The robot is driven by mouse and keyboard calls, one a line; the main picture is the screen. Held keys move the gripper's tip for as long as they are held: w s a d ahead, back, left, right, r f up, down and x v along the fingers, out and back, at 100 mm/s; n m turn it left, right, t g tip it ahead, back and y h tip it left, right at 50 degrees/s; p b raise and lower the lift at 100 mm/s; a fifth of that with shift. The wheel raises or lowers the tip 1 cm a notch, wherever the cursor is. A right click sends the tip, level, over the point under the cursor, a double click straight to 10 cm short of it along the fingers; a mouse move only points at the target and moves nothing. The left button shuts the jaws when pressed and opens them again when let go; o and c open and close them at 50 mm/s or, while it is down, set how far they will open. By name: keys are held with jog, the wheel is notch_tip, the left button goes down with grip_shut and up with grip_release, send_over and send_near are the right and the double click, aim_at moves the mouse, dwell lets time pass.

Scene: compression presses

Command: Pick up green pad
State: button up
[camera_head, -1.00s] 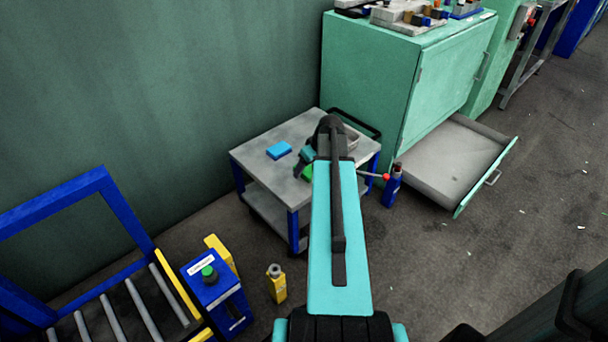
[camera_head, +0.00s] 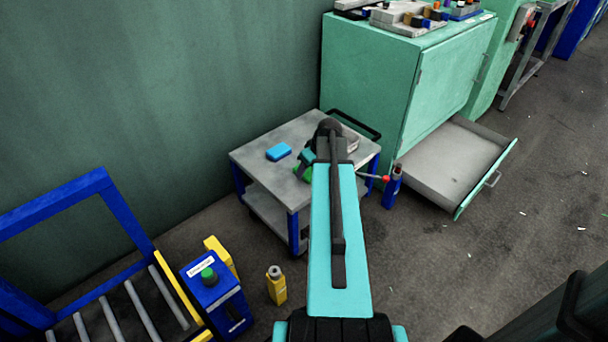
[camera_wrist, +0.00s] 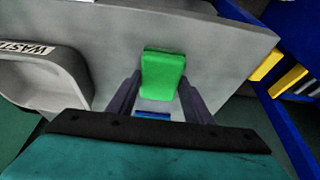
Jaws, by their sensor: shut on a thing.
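The green pad (camera_wrist: 163,75) is in the middle of the wrist view, between the two dark fingers of my gripper (camera_wrist: 160,98), which is shut on it. In the head view only a small bit of the green pad (camera_head: 308,174) shows beside my gripper (camera_head: 302,168), over the grey trolley top (camera_head: 262,152); my arm hides the rest. I cannot tell whether the pad still touches the trolley top. A blue pad (camera_head: 279,152) lies on the trolley to the left of my gripper.
A grey bin marked "WASTE" (camera_wrist: 75,82) stands close on the left in the wrist view. A green cabinet (camera_head: 380,80) with an open drawer (camera_head: 455,165) stands behind right.

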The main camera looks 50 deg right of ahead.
aim_at(307, 171)
jog(key=shift+r, duration=0.1)
jog(key=shift+r, duration=0.35)
notch_tip(307, 171, up, 3)
jog(key=shift+p, duration=0.65)
jog(key=s+d+p, duration=0.1)
jog(key=s+d, duration=0.1)
jog(key=s, duration=0.5)
jog(key=s+d+r, duration=0.1)
jog(key=s+d, duration=0.1)
jog(key=s, duration=0.6)
jog(key=shift+s+p, duration=0.2)
jog(key=shift+p, duration=0.15)
jog(key=shift+d, duration=0.1)
